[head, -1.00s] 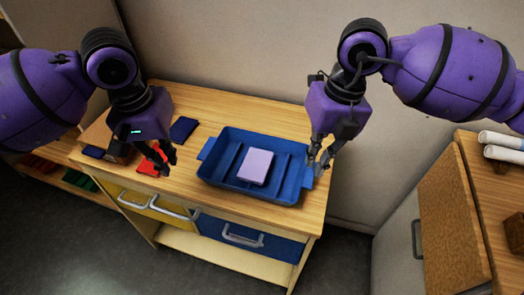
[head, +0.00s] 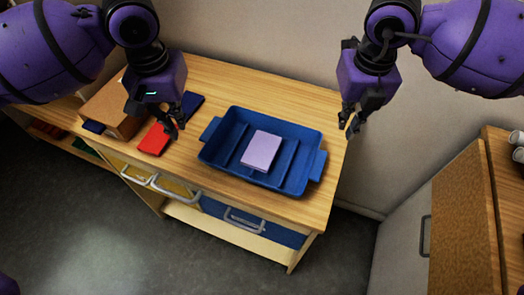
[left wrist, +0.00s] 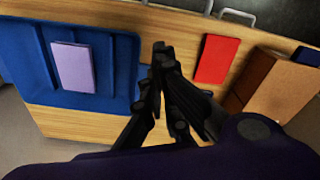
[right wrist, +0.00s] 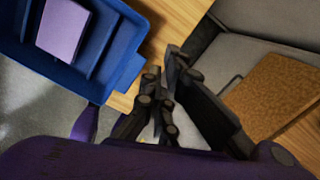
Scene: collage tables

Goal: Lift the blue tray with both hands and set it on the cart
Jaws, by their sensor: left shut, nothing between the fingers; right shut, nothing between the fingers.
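The blue tray (head: 228,169) lies flat on the wooden table, with a handle tab at its left and right ends. A lilac block (head: 261,151) lies in it. My left gripper (head: 174,133) is shut and empty, left of the tray's left handle and apart from it. In the left wrist view the tray (left wrist: 100,103) is left of the fingers. My right gripper (head: 349,132) is shut and empty, above and right of the tray's right handle. In the right wrist view the tray (right wrist: 122,68) is at upper left, apart from the fingers. The cart is not clearly identifiable.
A red block (head: 154,139) lies near my left gripper, with a dark blue block (head: 191,105) behind it. A brown box (head: 110,108) stands at the table's left end. A wooden unit (head: 462,215) stands at right across a gap. Drawers with handles face the front.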

